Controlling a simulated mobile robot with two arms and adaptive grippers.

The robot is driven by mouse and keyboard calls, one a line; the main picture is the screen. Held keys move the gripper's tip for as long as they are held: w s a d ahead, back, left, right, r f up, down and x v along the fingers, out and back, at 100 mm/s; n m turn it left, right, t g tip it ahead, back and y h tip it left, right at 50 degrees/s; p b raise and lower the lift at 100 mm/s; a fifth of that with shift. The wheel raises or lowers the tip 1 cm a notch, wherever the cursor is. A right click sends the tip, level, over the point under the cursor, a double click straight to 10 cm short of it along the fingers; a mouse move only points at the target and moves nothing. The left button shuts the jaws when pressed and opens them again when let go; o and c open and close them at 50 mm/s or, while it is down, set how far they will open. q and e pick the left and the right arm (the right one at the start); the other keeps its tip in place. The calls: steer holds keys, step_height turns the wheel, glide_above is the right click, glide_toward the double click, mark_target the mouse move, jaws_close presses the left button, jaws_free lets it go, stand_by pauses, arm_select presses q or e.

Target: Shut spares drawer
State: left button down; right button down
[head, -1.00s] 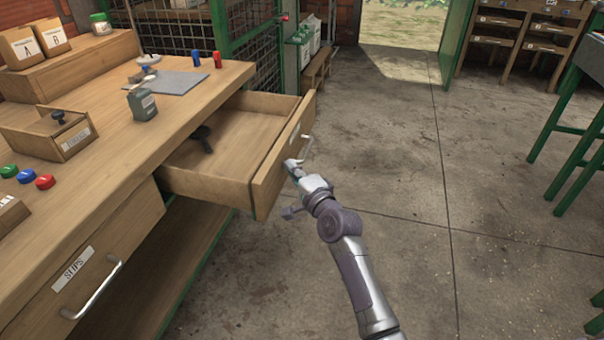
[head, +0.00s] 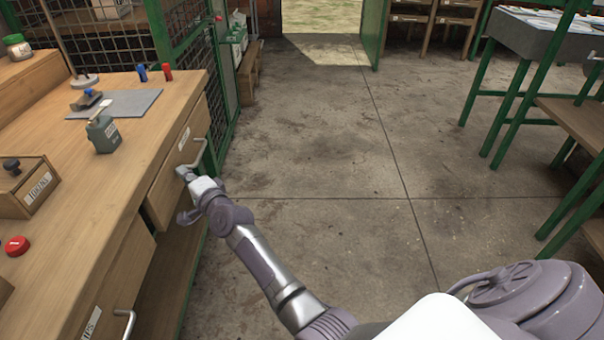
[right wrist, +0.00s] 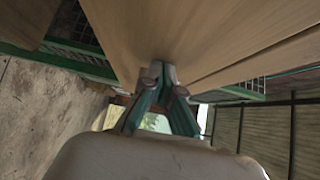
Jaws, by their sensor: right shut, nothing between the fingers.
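The spares drawer (head: 165,193) is in the bench's right part in the head view. Its front sits flush or nearly flush with the bench edge; I cannot tell if a thin gap is left. Its inside is hidden. It has a pale label and a metal handle (head: 196,155). My right gripper (head: 182,173) is shut and empty, at the drawer front just below the handle. In the right wrist view its closed fingertips (right wrist: 155,72) are against or very close to the wood. My left gripper is not in view.
The bench top (head: 150,110) carries a grey mat (head: 130,103), a green-grey stamp box (head: 103,134) and a wooden box (head: 35,190). Another drawer with a handle (head: 126,322) is at lower left. A green mesh cage stands behind.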

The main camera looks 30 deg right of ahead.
steer(key=shift+w+a+r, duration=0.15)
steer(key=shift+w+a, duration=0.15)
steer(key=shift+a, duration=0.2)
